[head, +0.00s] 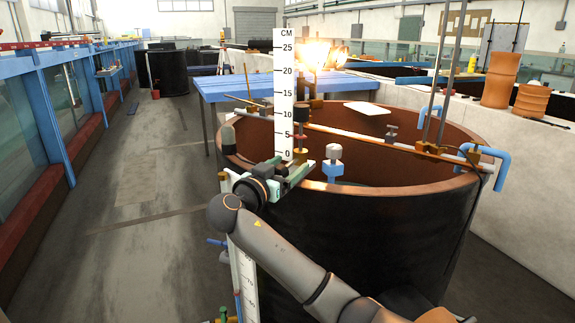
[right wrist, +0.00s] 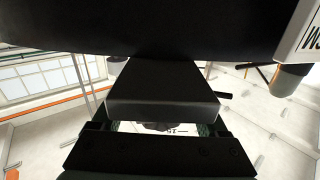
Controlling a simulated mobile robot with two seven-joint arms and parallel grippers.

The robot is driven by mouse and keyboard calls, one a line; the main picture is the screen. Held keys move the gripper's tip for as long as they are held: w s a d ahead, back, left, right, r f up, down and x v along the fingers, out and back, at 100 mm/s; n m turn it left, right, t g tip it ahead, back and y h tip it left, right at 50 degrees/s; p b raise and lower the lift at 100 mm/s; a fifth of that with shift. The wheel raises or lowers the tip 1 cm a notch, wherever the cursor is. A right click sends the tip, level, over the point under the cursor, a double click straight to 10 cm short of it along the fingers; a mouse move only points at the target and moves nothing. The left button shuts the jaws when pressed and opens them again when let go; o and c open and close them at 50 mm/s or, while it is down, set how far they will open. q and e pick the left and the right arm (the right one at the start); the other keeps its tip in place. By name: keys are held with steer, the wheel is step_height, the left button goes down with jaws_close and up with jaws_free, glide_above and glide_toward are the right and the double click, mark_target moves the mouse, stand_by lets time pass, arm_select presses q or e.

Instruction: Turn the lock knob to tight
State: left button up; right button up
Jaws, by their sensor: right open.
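A white centimetre scale (head: 284,95) stands upright at the near rim of the big dark tank. I cannot tell for sure which part is the lock knob. My right gripper (head: 293,168) is open at the rim, close to the foot of the scale and below the dark part. In the right wrist view, a black block (right wrist: 162,90) fills the middle and hides what lies between the fingers. My left gripper is not in view.
The round tank (head: 370,235) has a copper-coloured rim, with a bar (head: 375,138) across it. A blue table (head: 228,88) is behind. The floor aisle (head: 140,200) on the left is mostly clear.

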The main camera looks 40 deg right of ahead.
jaws_close()
stand_by(0.7)
